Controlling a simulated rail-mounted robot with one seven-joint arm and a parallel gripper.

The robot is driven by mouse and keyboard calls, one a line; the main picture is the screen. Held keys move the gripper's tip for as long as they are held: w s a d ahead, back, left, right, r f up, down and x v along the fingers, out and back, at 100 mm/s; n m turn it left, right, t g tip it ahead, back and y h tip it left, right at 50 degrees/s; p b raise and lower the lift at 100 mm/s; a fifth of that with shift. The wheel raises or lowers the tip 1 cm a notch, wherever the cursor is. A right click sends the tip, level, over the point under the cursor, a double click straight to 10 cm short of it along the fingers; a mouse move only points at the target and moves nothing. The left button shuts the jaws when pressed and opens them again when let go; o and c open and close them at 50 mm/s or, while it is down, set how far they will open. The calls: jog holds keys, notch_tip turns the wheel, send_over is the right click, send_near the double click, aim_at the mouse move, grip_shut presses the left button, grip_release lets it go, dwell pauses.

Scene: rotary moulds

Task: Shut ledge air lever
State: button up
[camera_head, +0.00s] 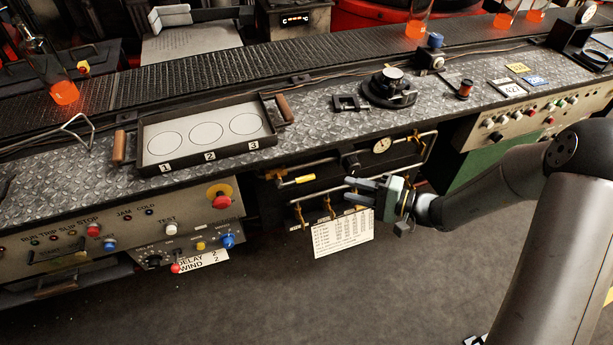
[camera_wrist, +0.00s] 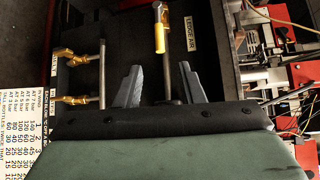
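The ledge air lever has a yellow handle (camera_head: 305,179) on the panel under the ledge in the head view. In the wrist view the yellow handle (camera_wrist: 160,38) lies beside the "LEDGE AIR" label (camera_wrist: 193,33), with a brass fitting at its top end. My gripper (camera_head: 356,190) is to the right of the handle in the head view. In the wrist view my gripper (camera_wrist: 160,82) shows two grey fingers spread apart with nothing held. The handle is beyond the fingertips, in line with the gap, and looks apart from both fingers.
Brass valves (camera_wrist: 72,98) and a metal pipe (camera_wrist: 102,75) are left of the fingers in the wrist view. A pressure gauge (camera_head: 382,145) and a printed chart (camera_head: 342,235) are near my gripper. The metal ledge (camera_head: 320,135) is above. The floor below is clear.

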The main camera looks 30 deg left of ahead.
aim_at(307, 176)
jog(key=a, duration=0.4)
jog(key=s+a+f, duration=0.1)
jog(key=a, duration=0.3)
jog(key=a+p, duration=0.1)
jog(key=a, duration=0.3)
jog(key=shift+s+a+f, duration=0.4)
grip_shut()
